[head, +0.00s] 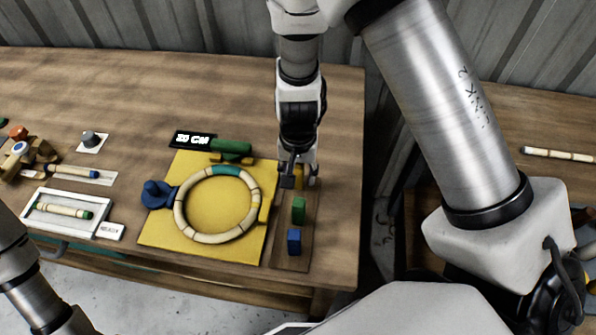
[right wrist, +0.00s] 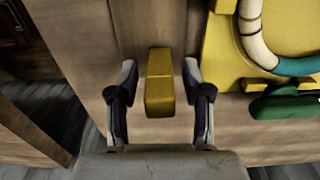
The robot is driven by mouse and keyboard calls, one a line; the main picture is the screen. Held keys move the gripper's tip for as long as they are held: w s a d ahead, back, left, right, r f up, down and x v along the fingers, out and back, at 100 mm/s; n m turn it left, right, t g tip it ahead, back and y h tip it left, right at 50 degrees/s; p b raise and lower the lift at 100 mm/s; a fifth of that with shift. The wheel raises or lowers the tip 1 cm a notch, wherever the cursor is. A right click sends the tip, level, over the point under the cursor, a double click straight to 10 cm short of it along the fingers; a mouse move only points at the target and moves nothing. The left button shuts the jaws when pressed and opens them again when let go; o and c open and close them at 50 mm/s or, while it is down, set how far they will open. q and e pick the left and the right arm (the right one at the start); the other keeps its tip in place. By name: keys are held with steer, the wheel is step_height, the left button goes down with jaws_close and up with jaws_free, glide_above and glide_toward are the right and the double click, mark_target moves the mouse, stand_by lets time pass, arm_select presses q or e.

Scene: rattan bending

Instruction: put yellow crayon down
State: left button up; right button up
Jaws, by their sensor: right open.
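The yellow crayon (right wrist: 159,82) is a short yellow block standing on a dark wooden strip (head: 284,250). In the right wrist view it sits between the two spread fingers of my right gripper (right wrist: 159,98), with a gap on each side. In the head view my right gripper (head: 298,176) points down at the strip's far end and partly hides the yellow crayon (head: 298,171). A green block (head: 298,211) and a blue block (head: 294,242) stand nearer on the same strip. My left gripper is not in view; only part of my left arm shows.
A yellow board (head: 165,228) left of the strip carries a rattan ring (head: 180,217), a blue knob (head: 155,194) and a green piece (head: 231,147). A white tray (head: 33,218) holds a rattan stick (head: 64,210). The table's right edge is close to the strip.

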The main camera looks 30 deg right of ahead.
step_height(320, 180, up, 12)
stand_by(0.3)
